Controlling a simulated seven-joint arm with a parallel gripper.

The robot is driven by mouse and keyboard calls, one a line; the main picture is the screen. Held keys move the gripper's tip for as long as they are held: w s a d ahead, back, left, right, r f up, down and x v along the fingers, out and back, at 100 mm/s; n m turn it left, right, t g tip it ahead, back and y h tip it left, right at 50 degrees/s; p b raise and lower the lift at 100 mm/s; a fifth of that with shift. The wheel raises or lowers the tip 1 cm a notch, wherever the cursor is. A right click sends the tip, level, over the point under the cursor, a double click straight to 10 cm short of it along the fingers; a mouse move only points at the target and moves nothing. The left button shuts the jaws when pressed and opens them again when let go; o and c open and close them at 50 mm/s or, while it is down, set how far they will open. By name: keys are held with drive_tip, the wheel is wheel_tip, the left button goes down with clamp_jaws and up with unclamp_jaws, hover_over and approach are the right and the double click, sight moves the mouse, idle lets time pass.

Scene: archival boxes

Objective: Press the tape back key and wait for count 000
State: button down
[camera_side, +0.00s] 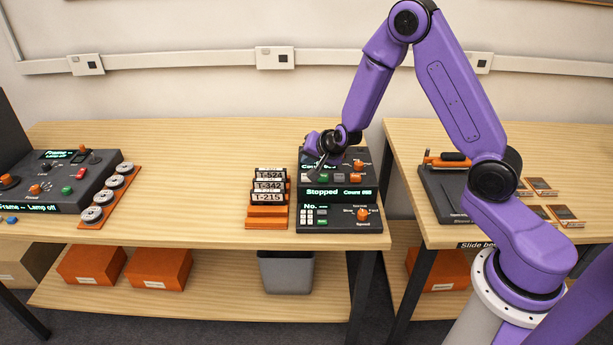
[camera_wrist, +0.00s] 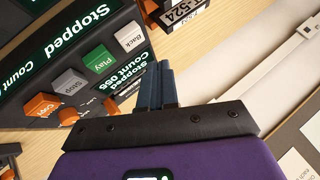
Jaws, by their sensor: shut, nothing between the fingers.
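The tape deck (camera_side: 345,223) is a dark console on the table, to the left of my arm's base in the side view. Its display (camera_side: 339,192) reads Stopped with a count that looks like 055 or 065. In the wrist view the white Back key (camera_wrist: 130,37) stands at the end of a row, beside the green Play key (camera_wrist: 99,58) and the grey Stop key (camera_wrist: 69,82). My gripper (camera_wrist: 158,66) is shut and empty, its blue fingertips close beside the Back key. I cannot tell whether they touch it. In the side view my gripper (camera_side: 321,165) is over the deck's upper left part.
A rack (camera_side: 267,222) of labelled tapes T-524, T-342 and T-215 stands just left of the deck. A grey film machine (camera_side: 60,185) with round reels is at the far left. A grey bin (camera_side: 286,272) is on the shelf below. The table between is clear.

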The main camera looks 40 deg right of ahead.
sight(309, 168)
drive_tip(key=shift+f, duration=1.05)
drive_tip(key=shift+f, duration=0.1)
idle(1.3)
drive_tip(key=shift+f, duration=0.35)
drive_tip(key=shift+f, duration=0.45)
idle(0.9)
drive_tip(key=shift+r, duration=0.9)
drive_tip(key=shift+r, duration=2.5)
drive_tip(key=shift+a, duration=0.1)
idle(0.3)
